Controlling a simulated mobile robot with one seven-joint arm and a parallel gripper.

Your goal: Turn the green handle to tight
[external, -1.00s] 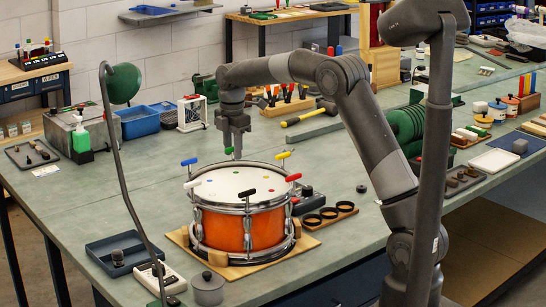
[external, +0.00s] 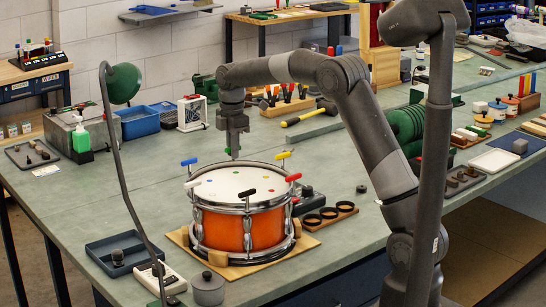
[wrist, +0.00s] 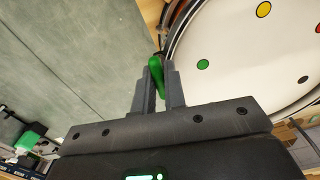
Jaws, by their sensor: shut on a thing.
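An orange snare drum (external: 225,231) with a white head stands on a wooden board. Coloured key handles stand round its rim, and coloured dots mark the head. The green handle (wrist: 155,76) is at the rim beside the green dot (wrist: 203,64) in the wrist view. My gripper (wrist: 160,84) is shut on the green handle, one finger on each side of it. In the external view my gripper (external: 235,155) points down at the drum's far rim, and only a bit of green shows there. The lower end of the handle is hidden.
Blue (external: 189,162), yellow (external: 284,155), red (external: 293,178) and white (external: 193,184) handles stand close by on the rim. A lamp's thin arm (external: 120,170) rises in front at left. The bench left of the drum is mostly clear.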

